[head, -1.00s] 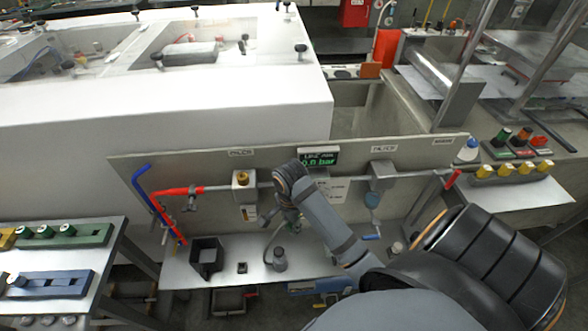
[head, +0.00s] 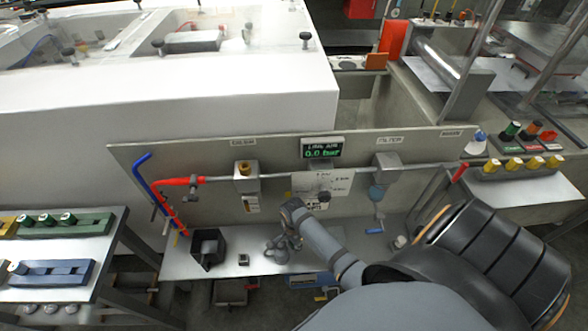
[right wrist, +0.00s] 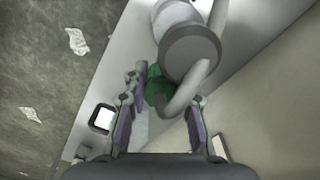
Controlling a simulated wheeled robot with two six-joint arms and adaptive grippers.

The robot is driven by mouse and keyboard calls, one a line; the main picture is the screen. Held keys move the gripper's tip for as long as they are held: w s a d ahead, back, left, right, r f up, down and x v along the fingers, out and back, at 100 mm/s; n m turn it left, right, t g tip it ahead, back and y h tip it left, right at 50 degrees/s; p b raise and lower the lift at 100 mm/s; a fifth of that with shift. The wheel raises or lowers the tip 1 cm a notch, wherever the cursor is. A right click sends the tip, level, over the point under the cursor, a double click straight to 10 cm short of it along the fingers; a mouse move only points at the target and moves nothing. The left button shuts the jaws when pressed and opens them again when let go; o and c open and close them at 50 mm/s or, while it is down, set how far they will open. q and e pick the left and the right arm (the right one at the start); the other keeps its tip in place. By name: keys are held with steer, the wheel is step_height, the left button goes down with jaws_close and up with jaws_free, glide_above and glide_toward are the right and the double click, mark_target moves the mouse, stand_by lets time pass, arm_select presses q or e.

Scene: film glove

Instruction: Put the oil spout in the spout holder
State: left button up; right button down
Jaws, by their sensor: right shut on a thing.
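The oil spout (head: 279,250) looks like a grey can with a curved tube, low over the grey shelf. My right gripper (head: 290,238) is at it from above and is shut on it. In the right wrist view the fingers (right wrist: 160,100) stand on both sides of a green part, against the grey body and tube (right wrist: 190,52). Whether the can touches the shelf is unclear. A black open-topped box (head: 207,250) and a small dark square block (head: 243,259) stand to its left; neither shows a readable holder label. My left gripper is not in view.
A panel with a pipe, valves and a 0.0 bar display (head: 321,149) rises behind the shelf (head: 190,268). A side table (head: 60,240) with coloured blocks stands left.

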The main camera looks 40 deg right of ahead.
steer(key=shift+f+b, duration=0.35)
steer(key=shift+f, duration=1.45)
steer(key=c, duration=1.1)
jaws_free()
steer(key=shift+f, duration=0.15)
